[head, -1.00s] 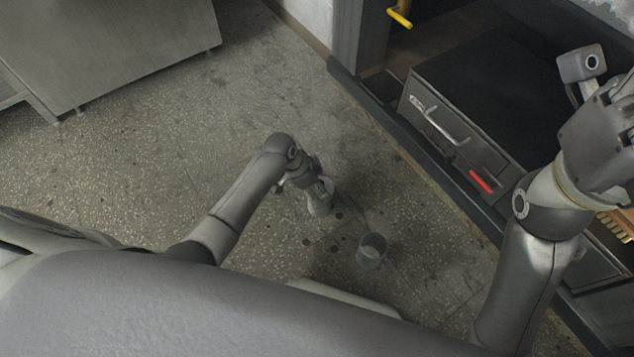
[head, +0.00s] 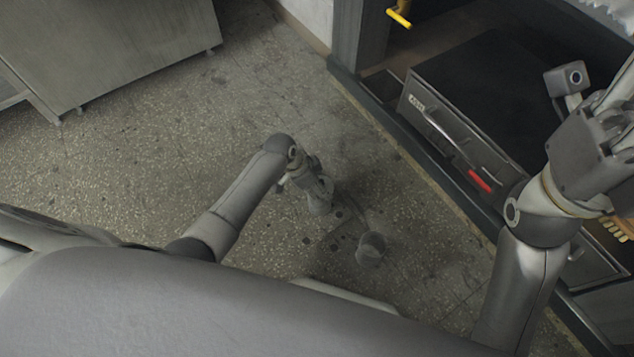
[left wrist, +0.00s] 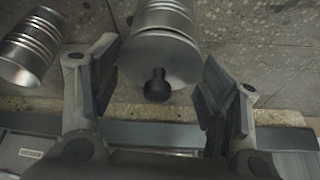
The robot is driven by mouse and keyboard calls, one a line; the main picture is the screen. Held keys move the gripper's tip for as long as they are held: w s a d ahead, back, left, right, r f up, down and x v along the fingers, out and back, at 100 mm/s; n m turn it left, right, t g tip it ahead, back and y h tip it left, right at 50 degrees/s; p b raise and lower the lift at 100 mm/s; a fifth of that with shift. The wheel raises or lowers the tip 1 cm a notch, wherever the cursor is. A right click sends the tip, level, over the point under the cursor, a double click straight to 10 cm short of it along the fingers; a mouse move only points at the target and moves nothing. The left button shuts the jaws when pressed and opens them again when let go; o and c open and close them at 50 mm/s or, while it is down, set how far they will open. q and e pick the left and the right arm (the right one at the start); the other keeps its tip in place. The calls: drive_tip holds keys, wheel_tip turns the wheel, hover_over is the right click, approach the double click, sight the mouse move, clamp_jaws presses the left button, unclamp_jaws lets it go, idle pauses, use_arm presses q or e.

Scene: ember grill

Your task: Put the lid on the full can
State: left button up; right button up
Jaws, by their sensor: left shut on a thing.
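In the left wrist view a round grey lid (left wrist: 160,60) with a black knob (left wrist: 157,86) lies between the fingers of my left gripper (left wrist: 160,65), which is shut on the lid's sides. A ribbed metal can (left wrist: 163,18) shows right behind the lid; I cannot tell whether the lid is seated on it. A second ribbed can (left wrist: 30,46) stands apart to the left. In the head view my left gripper (head: 318,190) points down at the floor, and a grey can (head: 370,249) stands right of it. Can contents are not visible. My right gripper (head: 605,135) is at the right edge, its fingers unclear.
A steel cabinet (head: 110,45) is at the upper left.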

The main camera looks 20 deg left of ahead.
use_arm(q)
drive_tip(key=o, duration=0.9)
drive_tip(key=shift+o, duration=0.9)
